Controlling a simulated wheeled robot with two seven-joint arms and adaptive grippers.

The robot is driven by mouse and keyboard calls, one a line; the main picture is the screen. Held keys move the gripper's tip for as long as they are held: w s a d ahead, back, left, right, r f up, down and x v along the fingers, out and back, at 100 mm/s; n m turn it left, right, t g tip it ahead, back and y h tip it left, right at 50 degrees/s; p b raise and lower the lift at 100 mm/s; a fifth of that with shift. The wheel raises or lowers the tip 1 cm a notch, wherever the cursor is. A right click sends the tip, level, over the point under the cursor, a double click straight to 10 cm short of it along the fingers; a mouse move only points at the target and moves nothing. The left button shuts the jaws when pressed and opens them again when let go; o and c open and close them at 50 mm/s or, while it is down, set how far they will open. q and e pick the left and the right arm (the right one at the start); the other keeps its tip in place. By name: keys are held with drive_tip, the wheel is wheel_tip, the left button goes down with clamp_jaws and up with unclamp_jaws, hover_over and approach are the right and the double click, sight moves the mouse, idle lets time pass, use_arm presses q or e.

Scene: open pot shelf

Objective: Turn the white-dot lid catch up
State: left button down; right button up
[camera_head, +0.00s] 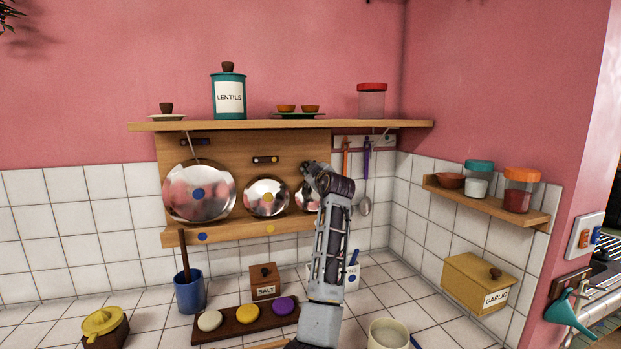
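Three shiny pot lids stand in a row on a wooden rack (240,168). The large lid (212,207) has a blue dot and the middle lid (265,208) a yellow dot. The small right lid (303,201) is partly hidden by my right arm, and no dot shows on it. A dark catch (194,142) lies above the large lid and another catch (265,160) lies level above the middle lid. My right gripper (310,170) is at the rack above the small lid. It hides the catch area there, and its fingers cannot be made out. My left gripper is out of view.
The shelf board (280,126) above holds a lentils canister (228,95) and a red-lidded jar (372,101). Utensils (365,185) hang just right of my arm. A blue crock (189,291) and a salt box (265,282) stand on the counter below.

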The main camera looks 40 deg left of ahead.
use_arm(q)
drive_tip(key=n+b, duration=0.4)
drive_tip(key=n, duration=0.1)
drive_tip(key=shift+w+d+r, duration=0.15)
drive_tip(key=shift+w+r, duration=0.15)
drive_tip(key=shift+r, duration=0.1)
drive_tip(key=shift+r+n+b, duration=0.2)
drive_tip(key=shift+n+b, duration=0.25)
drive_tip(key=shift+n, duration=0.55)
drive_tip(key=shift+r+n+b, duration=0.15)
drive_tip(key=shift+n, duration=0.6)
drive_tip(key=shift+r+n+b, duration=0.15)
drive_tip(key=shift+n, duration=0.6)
use_arm(e)
drive_tip(key=w+a+r, duration=0.3)
drive_tip(key=w+a, duration=0.4)
drive_tip(key=w, duration=0.4)
drive_tip(key=shift+r+t+y, duration=0.15)
drive_tip(key=shift+t+y, duration=0.15)
drive_tip(key=shift+y, duration=0.1)
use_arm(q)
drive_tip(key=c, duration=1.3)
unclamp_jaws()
use_arm(e)
drive_tip(key=shift+w, duration=0.15)
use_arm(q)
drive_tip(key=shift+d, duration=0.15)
